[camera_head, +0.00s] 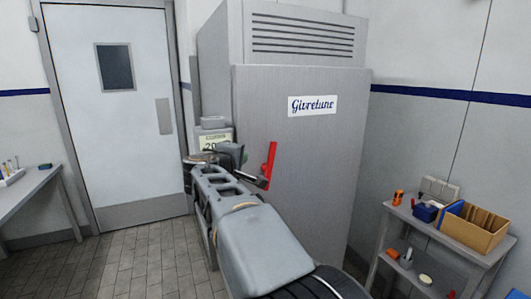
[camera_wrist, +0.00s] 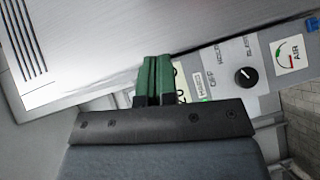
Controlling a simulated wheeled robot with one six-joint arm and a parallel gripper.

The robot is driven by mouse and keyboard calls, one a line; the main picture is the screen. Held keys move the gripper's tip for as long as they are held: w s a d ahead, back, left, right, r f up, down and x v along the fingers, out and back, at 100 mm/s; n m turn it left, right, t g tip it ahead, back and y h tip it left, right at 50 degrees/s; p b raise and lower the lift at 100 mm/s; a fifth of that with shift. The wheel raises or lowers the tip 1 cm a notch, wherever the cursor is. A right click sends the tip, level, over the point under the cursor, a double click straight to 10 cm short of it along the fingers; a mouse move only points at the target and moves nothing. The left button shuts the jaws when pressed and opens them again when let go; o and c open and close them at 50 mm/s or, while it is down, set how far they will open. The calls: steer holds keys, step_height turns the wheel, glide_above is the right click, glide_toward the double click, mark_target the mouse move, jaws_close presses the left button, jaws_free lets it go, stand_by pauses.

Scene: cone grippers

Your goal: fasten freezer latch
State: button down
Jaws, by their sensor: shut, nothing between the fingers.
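The freezer (camera_head: 320,150) is a tall grey cabinet with a "Givretunc" label and a vent grille at its top. A red lever (camera_head: 270,162), which looks like the latch, stands upright and slightly tilted at the left edge of its front. My gripper (camera_head: 238,150) is just left of the red lever in the head view; its exact distance from it is hard to tell. In the wrist view the green fingers (camera_wrist: 153,75) are shut together with nothing between them. The freezer front (camera_wrist: 130,40) lies beyond them. The red lever does not show in the wrist view.
A control panel (camera_wrist: 240,75) with a black knob and an AIR gauge (camera_wrist: 289,54) lies right of the fingers. A small bench (camera_head: 440,235) with boxes stands at the right, a table (camera_head: 38,190) at the left. The tiled floor (camera_head: 130,260) is clear before the white door.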

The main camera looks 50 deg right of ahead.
steer(key=shift+r, duration=0.1)
steer(key=p, duration=0.4)
glide_above(268, 165)
steer(key=a, duration=0.2)
steer(key=shift+s+d+f, duration=0.1)
steer(key=shift+s+f, duration=0.05)
steer(key=shift+f, duration=0.4)
steer(key=shift+s+f, duration=0.15)
steer(key=shift+f, duration=0.35)
steer(key=shift+w+r, duration=0.1)
steer(key=shift+r, duration=0.05)
